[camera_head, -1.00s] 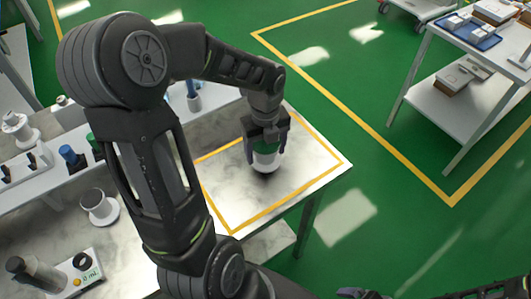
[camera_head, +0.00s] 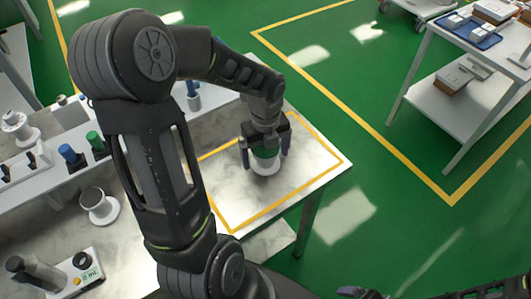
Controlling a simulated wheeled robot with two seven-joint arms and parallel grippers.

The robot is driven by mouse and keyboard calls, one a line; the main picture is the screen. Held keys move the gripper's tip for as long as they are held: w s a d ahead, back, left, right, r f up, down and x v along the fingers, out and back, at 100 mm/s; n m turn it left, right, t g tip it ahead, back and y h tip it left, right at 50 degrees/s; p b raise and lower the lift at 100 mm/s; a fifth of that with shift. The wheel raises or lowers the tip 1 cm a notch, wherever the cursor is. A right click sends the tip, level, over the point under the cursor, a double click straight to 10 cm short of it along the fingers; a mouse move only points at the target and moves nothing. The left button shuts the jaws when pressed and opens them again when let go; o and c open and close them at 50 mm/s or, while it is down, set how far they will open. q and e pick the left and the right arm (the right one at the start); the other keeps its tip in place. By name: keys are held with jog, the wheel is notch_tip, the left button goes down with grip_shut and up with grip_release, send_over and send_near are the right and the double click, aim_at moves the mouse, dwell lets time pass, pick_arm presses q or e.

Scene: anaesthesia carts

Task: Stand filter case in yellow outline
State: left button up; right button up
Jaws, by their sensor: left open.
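The filter case (camera_head: 266,167), white below with a green upper part, is upright on the grey worktop inside the yellow outline (camera_head: 318,134). My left gripper (camera_head: 266,156) reaches down over it from above. Its fingers are open, one on each side of the case, and they hide part of its top. I cannot tell whether either finger still touches it. My own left arm covers the left part of the outline. A dark part of my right gripper (camera_head: 352,293) shows at the bottom edge, mostly out of view.
A white cart (camera_head: 425,108) stands at the right. The green floor between is clear.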

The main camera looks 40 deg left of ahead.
pick_arm(q)
jog(key=shift+r, duration=0.1)
notch_tip(320, 180, up, 12)
jog(key=shift+r, duration=0.1)
dwell(0.4)
dwell(0.8)
